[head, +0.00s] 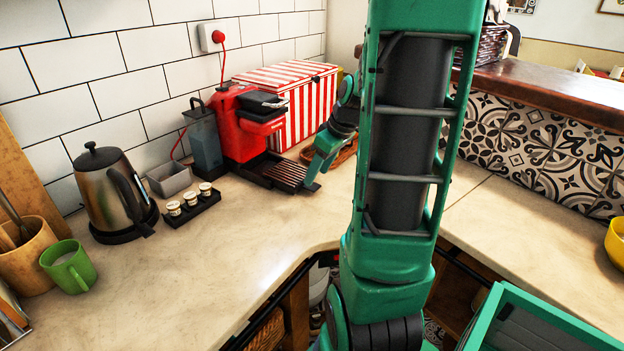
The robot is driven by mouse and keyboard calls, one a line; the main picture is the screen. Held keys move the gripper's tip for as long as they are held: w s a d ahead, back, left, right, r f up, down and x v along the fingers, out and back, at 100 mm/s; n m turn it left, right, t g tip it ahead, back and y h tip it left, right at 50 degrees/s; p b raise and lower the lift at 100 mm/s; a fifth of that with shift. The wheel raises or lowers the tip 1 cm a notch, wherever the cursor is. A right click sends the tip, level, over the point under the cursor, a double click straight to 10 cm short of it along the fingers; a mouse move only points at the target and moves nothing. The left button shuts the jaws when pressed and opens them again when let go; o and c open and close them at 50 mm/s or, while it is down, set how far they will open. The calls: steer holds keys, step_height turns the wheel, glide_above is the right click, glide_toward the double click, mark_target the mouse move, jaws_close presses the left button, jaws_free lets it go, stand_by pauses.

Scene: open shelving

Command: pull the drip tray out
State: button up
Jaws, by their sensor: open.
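The drip tray (284,174), dark with a ribbed top, sits low at the front of the red coffee machine (240,125) on the counter. My gripper (309,184) is at the tray's right front end, pointing down toward it. Its jaws are open, but the fingers are small here and I cannot tell whether they touch the tray or stand around its edge. My arm column hides the counter to the right of the gripper.
A red-striped box (300,98) stands behind the machine, and a wicker basket (343,152) is close behind my gripper. A dark pod holder (190,207), grey container (168,179) and kettle (108,190) stand left. The counter in front of the tray (262,222) is clear.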

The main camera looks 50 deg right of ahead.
steer(key=v, duration=0.7)
stand_by(0.4)
steer(key=s+a+f+m+g, duration=0.2)
steer(key=s+a+m, duration=0.2)
steer(key=s+a, duration=0.3)
steer(key=s+a+f+m+g, duration=0.2)
steer(key=s+a+m, duration=0.2)
steer(key=s+a, duration=0.4)
steer(key=shift+s+a, duration=0.35)
steer(key=shift+s, duration=0.25)
steer(key=shift+w+g, duration=0.1)
steer(key=shift+g, duration=0.2)
steer(key=shift+w+f+h, duration=0.25)
steer(key=shift+w+h, duration=0.05)
steer(key=shift+w, duration=0.2)
